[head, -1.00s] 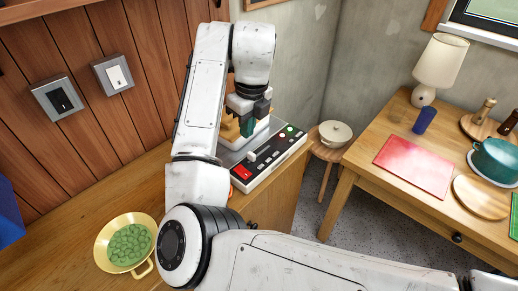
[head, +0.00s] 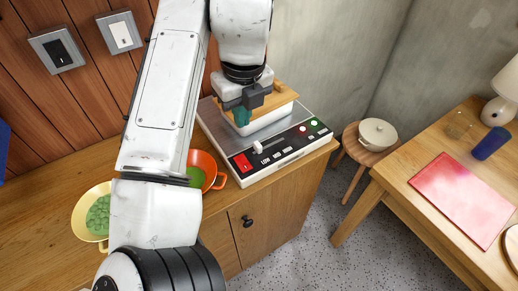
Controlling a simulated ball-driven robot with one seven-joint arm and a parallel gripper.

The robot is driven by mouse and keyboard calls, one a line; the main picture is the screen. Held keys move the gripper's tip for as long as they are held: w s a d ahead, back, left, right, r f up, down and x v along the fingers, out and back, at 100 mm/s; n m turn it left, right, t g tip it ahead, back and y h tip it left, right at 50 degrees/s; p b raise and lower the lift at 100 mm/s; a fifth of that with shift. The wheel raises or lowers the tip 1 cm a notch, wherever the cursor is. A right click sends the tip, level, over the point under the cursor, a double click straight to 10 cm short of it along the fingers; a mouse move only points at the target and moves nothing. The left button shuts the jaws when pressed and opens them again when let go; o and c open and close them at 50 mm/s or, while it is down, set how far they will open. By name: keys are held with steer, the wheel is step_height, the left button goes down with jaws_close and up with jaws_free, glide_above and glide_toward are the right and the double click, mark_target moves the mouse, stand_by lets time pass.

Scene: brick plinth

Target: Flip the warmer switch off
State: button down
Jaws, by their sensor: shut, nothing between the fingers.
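The warmer is a grey metal-topped unit (head: 205,112) on the wooden counter, with a sloping black and white control panel. A red rocker switch (head: 242,162) sits at the panel's left end; I cannot tell its position for sure. A white slider knob (head: 258,148) is beside it, with several small buttons, a red light (head: 302,128) and a lit green light (head: 314,122) further right. My gripper (head: 242,117), with teal fingertips, is shut and empty. It points down over the warmer's top, behind the panel, in front of a white dish with a wooden-coloured part (head: 284,97).
An orange pan (head: 208,160) stands left of the warmer, partly behind my arm. Two wall switches, black (head: 58,51) and white (head: 121,32), are on the wood panelling. A stool with a pot (head: 378,133) stands right.

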mark_target(241, 159)
steer(key=shift+f, duration=0.1)
steer(key=f, duration=0.4)
steer(key=w+f+p, duration=0.1)
steer(key=f, duration=0.4)
steer(key=a+f+p, duration=0.1)
steer(key=f, duration=0.3)
steer(key=shift+w+f, duration=0.3)
steer(key=shift+f, duration=0.1)
